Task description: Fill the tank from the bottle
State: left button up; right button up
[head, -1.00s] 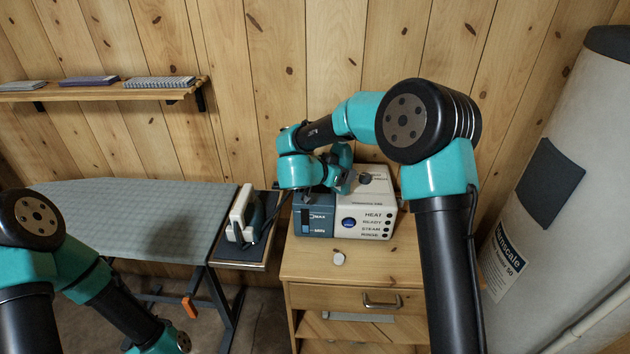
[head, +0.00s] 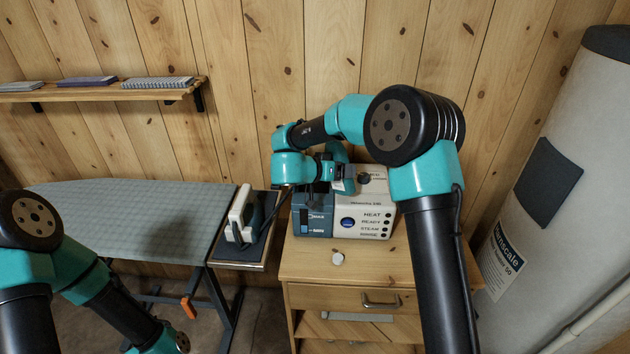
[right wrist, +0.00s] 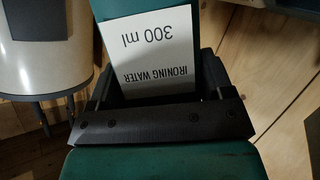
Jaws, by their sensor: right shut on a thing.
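My right gripper (head: 336,175) is over the top of the steam station in the head view. It is shut on a teal bottle with a white "IRONING WATER 300 ml" label (right wrist: 155,50), which shows between the jaws in the right wrist view. In the head view the bottle is largely lost among my teal wrist parts, so its mouth and exact tilt cannot be told. The blue-grey tank (head: 312,222) with a MAX mark forms the left part of the station; its top is partly hidden by my wrist. My left gripper is out of view.
The pale steam station (head: 370,208) stands on a wooden cabinet (head: 400,262). A small white cap (head: 338,258) lies in front of it. An iron (head: 242,215) rests left on its stand, beside the ironing board (head: 140,215). A large cylinder (head: 550,120) stands at the right.

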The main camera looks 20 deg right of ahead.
aim_at(343, 180)
jog(key=shift+r, duration=0.3)
jog(key=shift+w+f+n+g+h, duration=0.1)
jog(key=shift+f+n+g+h, duration=0.15)
jog(key=shift+n+g, duration=0.4)
jog(key=shift+s+d+n+h, duration=0.1)
jog(key=shift+s+n+h, duration=0.25)
jog(key=shift+n, duration=0.4)
jog(key=shift+s+d+f+n+g+h, duration=0.15)
jog(key=shift+s+f+n+g, duration=0.1)
jog(key=shift+f+n, duration=0.15)
jog(key=shift+s+d+f+n+g+h, duration=0.1)
jog(key=shift+s+f+n+g+h, duration=0.15)
jog(key=shift+f, duration=0.2)
jog(key=shift+s+d+n+h, duration=0.1)
jog(key=shift+s+n+h, duration=0.2)
jog(key=shift+n, duration=0.45)
jog(key=shift+f+n, duration=0.2)
jog(key=shift+n, duration=0.1)
jog(key=shift+s+d+f+n+g+h, duration=0.1)
jog(key=shift+s+f+n+g+h, duration=0.05)
jog(key=shift+f+n+g+h, duration=0.15)
jog(key=shift+w+a+n+h, duration=0.2)
jog(key=shift+w+n+h, duration=0.15)
jog(key=shift+n, duration=0.35)
jog(key=shift+r+n+g, duration=0.25)
jog(key=shift+r+n, duration=0.25)
jog(key=shift+r, duration=0.15)
dwell(0.3)
